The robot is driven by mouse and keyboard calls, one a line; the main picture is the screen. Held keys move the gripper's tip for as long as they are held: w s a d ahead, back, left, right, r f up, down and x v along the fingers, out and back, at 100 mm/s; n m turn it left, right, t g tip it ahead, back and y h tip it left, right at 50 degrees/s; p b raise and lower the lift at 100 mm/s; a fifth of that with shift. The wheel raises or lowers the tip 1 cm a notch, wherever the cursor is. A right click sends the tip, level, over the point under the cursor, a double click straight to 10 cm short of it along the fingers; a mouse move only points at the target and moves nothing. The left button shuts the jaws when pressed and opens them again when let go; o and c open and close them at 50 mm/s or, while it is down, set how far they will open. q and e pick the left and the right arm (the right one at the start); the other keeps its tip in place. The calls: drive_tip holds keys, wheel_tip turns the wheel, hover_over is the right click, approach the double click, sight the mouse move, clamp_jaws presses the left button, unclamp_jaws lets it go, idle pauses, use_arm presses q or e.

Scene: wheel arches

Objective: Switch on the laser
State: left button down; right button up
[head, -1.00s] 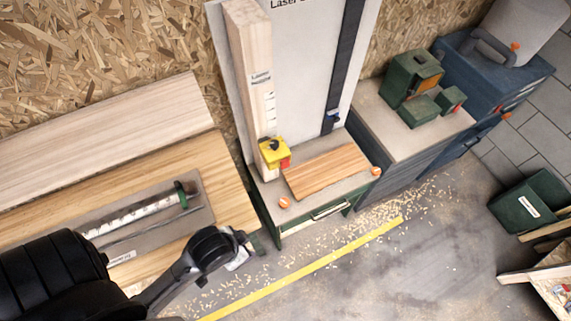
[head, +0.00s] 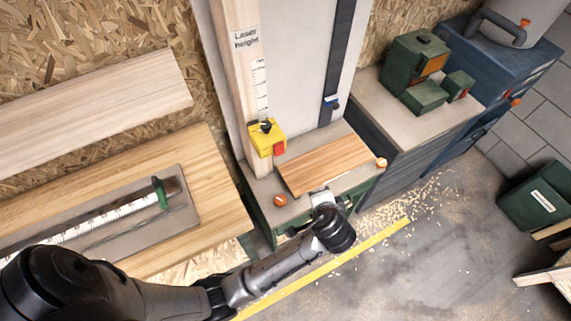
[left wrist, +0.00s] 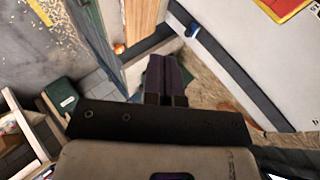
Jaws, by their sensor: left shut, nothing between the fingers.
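The yellow laser box (head: 267,138) with a black knob (head: 266,126) on top and a red part (head: 279,148) on its side is mounted low on an upright wooden post (head: 238,60). The post carries a scale labelled "Laser height". My left gripper (head: 322,194) is at the front edge of the green bench, to the lower right of the laser box and apart from it. Its fingers show closed together and empty in the left wrist view (left wrist: 166,80). My right gripper is not in view.
A wooden board (head: 323,163) lies on the bench top between two orange knobs (head: 280,200). A wooden table (head: 225,215) with a ruler plate is at left. Green boxes (head: 417,60) stand on the cabinet at right.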

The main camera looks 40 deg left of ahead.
use_arm(q)
drive_tip(key=a+m+y, duration=0.1)
drive_tip(key=m+y, duration=0.2)
drive_tip(key=m, duration=0.2)
drive_tip(key=s+a+m+y, duration=0.1)
drive_tip(key=m+y, duration=0.2)
drive_tip(key=m, duration=0.3)
drive_tip(key=a+r+m+y, duration=0.1)
drive_tip(key=m+y, duration=0.2)
drive_tip(key=m, duration=0.2)
drive_tip(key=shift+s+a+m+g, duration=0.1)
drive_tip(key=shift+s+m+g, duration=0.2)
drive_tip(key=shift+s+g, duration=0.1)
drive_tip(key=shift+a, duration=0.1)
drive_tip(key=p, duration=0.2)
approach(280, 154)
drive_tip(key=x, duration=0.7)
drive_tip(key=shift+w+a, duration=0.1)
drive_tip(key=shift+a, duration=0.15)
